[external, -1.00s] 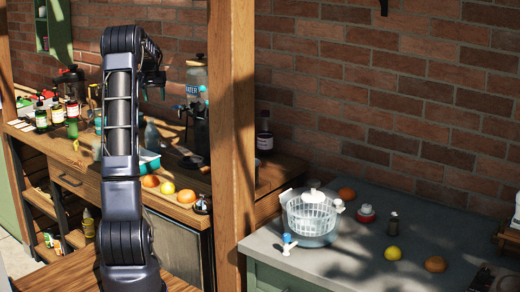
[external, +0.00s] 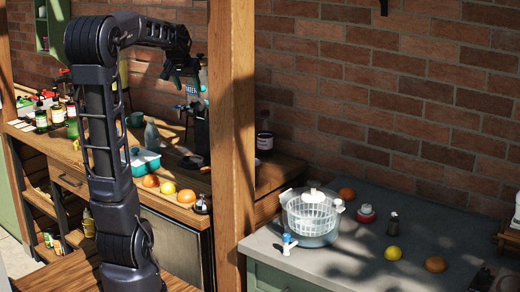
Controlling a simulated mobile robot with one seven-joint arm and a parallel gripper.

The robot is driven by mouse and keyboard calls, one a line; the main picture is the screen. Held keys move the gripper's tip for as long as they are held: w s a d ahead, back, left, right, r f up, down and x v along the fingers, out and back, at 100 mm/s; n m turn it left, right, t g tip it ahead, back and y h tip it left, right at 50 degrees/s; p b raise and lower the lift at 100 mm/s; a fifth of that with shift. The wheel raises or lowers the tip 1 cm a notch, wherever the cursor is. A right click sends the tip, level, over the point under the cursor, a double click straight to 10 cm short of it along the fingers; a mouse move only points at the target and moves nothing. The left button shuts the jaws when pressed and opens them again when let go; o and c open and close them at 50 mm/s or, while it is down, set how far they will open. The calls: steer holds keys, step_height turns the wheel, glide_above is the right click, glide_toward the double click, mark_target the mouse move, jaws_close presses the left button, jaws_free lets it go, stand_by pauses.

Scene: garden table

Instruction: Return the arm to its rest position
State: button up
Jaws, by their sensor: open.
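My arm (external: 105,150) stands at the left in the external view. It is dark, bent at the elbow near the top, with its forearm reaching right. My gripper (external: 186,86) hangs at the end of the forearm, pointing down above the wooden counter, near the wooden post. It is open, and I see nothing between its fingers. The fingertips are small and partly lost against the water dispenser behind them.
The wooden counter (external: 173,210) below holds bottles, a teal container (external: 146,162), a dark pan (external: 192,162) and fruit. A wooden post (external: 232,150) stands right of my gripper. The grey counter (external: 345,262) holds a salad spinner (external: 312,215) and fruit.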

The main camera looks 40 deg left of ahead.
steer(key=s+d+f+m, duration=0.1)
steer(key=s+d+f, duration=0.2)
steer(key=s+d, duration=0.5)
steer(key=s+d+f+m+h, duration=0.1)
steer(key=s+d+f, duration=0.3)
steer(key=s+d, duration=0.3)
steer(key=s+d+f+m+g+h, duration=0.1)
steer(key=s+d+f+m, duration=0.1)
steer(key=s+d, duration=0.6)
steer(key=shift+s+d+f, duration=0.3)
steer(key=shift+s+f, duration=0.4)
steer(key=shift+s, duration=0.45)
